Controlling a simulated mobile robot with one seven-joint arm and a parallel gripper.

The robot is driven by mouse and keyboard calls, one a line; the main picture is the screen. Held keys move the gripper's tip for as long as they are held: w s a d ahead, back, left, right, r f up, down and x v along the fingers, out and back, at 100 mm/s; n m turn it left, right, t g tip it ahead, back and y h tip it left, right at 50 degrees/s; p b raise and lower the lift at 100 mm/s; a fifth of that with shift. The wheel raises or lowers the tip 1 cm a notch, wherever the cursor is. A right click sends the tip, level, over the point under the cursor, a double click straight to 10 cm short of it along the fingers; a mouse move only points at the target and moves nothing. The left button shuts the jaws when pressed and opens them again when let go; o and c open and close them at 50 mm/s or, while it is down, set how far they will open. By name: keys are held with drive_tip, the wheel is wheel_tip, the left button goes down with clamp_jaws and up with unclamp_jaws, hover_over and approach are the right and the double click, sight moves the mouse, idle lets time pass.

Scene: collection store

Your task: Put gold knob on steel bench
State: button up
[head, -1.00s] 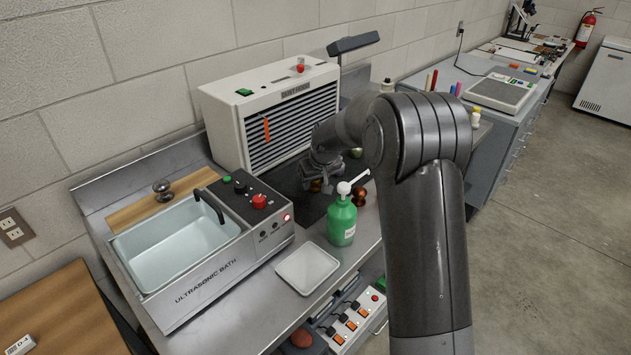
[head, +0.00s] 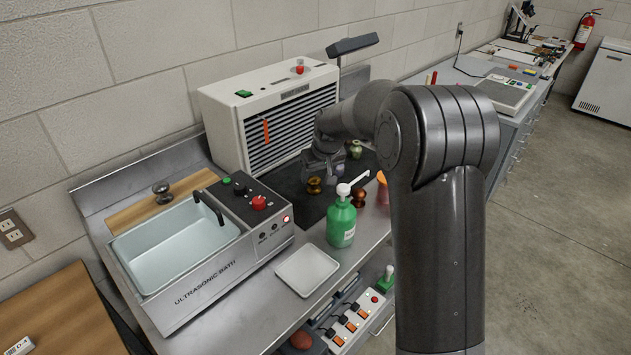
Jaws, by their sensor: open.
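A gold knob (head: 314,186) stands on the dark mat (head: 312,209) in front of the slatted extraction unit. My gripper (head: 322,176) is open and just above and beside the gold knob; the fingertips are small and partly merge with the dark mat, so I cannot tell whether they touch it. The steel bench (head: 257,308) carries the mat, and its bare metal shows in front of the bath and around the white tray. A brown knob (head: 358,197) stands right of the gold one, behind the green pump bottle (head: 341,222).
The ultrasonic bath (head: 192,238) fills the bench's left side, with a dark metallic knob (head: 161,189) on a wooden board (head: 150,206) behind it. A white tray (head: 307,271) lies near the front edge. An orange item (head: 382,186) is partly hidden by my arm.

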drive_tip(key=s+d+r, duration=0.4)
drive_tip(key=s+r, duration=0.7)
drive_tip(key=r, duration=0.1)
drive_tip(key=s+d+m+h, duration=0.1)
drive_tip(key=s+d, duration=0.3)
drive_tip(key=s, duration=1)
drive_tip(key=s+d+r+m+t, duration=0.1)
drive_tip(key=s+d+m, duration=0.2)
drive_tip(key=s, duration=1.2)
drive_tip(key=shift+s+d+r+h, duration=0.15)
drive_tip(key=shift+d+r+h, duration=0.1)
drive_tip(key=shift+d+h, duration=0.25)
drive_tip(key=shift+o, duration=0.4)
drive_tip(key=shift+s+d+f, duration=0.1)
drive_tip(key=shift+s+f, duration=0.2)
drive_tip(key=shift+s, duration=0.2)
drive_tip(key=shift+w, duration=0.1)
